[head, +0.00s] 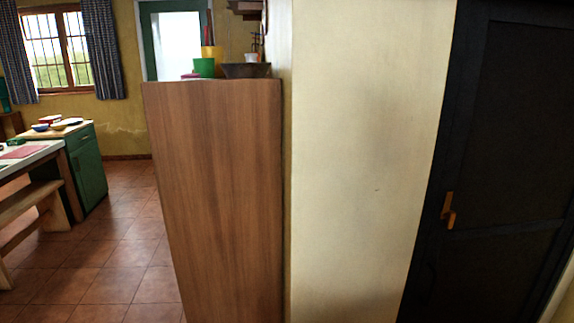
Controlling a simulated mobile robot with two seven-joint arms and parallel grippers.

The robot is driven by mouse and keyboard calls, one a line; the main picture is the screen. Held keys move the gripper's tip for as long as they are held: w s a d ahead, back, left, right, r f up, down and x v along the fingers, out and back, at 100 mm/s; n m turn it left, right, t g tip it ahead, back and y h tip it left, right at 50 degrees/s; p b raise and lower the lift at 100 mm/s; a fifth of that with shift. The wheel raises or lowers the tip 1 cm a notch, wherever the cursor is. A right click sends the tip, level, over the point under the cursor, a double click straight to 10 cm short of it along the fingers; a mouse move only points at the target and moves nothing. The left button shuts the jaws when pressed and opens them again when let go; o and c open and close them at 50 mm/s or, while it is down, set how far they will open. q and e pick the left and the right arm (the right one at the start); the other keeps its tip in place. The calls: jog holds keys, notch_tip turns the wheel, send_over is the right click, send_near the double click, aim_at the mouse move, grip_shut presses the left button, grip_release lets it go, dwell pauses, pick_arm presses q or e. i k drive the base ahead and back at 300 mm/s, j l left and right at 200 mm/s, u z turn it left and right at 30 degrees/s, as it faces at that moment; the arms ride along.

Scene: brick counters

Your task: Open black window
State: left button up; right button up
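A tall black panel in a black frame (510,130), which looks like the black window or a door, stands at the right of the head view. It appears shut. An orange-brown handle (448,210) sits on its left side. The panel's top and right parts run out of the picture. Neither of my grippers shows in the head view. A separate brown-framed window (60,48) with bars and dark curtains is on the far wall at the upper left.
A cream wall (365,150) adjoins the black frame on its left. A tall wooden cabinet side (215,190) stands beside it, with a green cup (204,67) and a dark bowl (246,70) on top. Tiled floor (115,250) is clear at left, near a bench (30,215) and green cabinet (88,170).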

aim_at(508, 167)
jog(key=k+z, duration=0.1)
jog(key=z, duration=1.25)
jog(key=i+j+u, duration=0.1)
jog(key=i+u, duration=0.75)
jog(key=k, duration=0.1)
